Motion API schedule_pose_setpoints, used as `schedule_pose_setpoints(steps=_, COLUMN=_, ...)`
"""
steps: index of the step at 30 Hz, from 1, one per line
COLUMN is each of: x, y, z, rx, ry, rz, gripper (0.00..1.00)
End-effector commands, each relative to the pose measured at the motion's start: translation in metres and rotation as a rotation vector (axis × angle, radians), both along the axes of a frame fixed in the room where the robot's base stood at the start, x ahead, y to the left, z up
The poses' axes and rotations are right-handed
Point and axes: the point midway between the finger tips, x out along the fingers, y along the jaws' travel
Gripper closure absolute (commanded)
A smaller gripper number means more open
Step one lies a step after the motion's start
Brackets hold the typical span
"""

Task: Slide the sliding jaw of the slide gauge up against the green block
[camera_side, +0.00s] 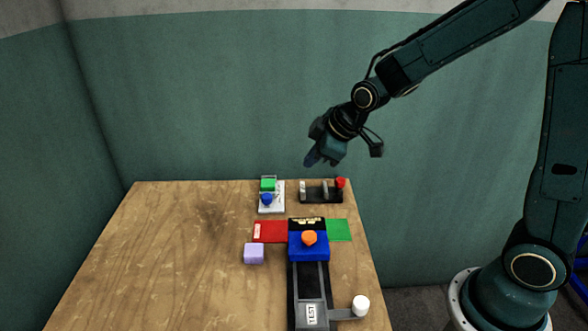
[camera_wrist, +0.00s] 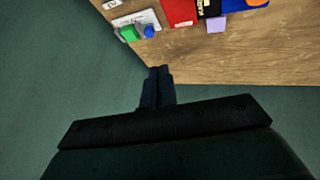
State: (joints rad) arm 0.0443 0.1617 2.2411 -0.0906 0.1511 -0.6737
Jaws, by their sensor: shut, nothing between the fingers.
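The slide gauge (camera_side: 272,209) is a small white plate at the back of the table. The green block (camera_side: 268,185) sits at its far end, and a blue knob (camera_side: 267,199), apparently on the sliding jaw, stands nearer the front. In the wrist view the gauge (camera_wrist: 147,17) is at the top left, with the green block (camera_wrist: 128,33) left of the blue knob (camera_wrist: 149,31). The exact gap between jaw and block is too small to tell. My gripper (camera_side: 310,161) is shut and empty, in the air above the table's back edge, right of the gauge; its fingers also show in the wrist view (camera_wrist: 160,72).
A black fixture (camera_side: 321,197) with a red knob stands right of the gauge. In front are a red pad (camera_side: 270,231), a green pad (camera_side: 339,230), and a blue press with an orange knob (camera_side: 309,238). A lilac cube (camera_side: 254,254) sits left. The table's left side is clear.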

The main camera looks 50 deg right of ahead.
Motion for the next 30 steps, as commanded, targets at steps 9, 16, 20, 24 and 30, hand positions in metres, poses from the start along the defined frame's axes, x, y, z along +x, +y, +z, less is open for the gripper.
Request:
schedule_pose_setpoints(steps=9, x=0.048, y=-0.002, z=-0.067, rx=-0.070, ry=-0.034, rz=0.130, gripper=1.00)
schedule_pose_setpoints(steps=16, x=0.067, y=-0.003, z=-0.107, rx=-0.111, ry=-0.058, rz=0.200, gripper=1.00)
schedule_pose_setpoints(steps=20, x=0.072, y=-0.003, z=-0.118, rx=-0.122, ry=-0.067, rz=0.218, gripper=1.00)
schedule_pose_setpoints(steps=24, x=0.073, y=-0.003, z=-0.120, rx=-0.127, ry=-0.072, rz=0.224, gripper=1.00)
schedule_pose_setpoints(steps=30, x=0.074, y=-0.003, z=-0.121, rx=-0.126, ry=-0.070, rz=0.223, gripper=1.00)
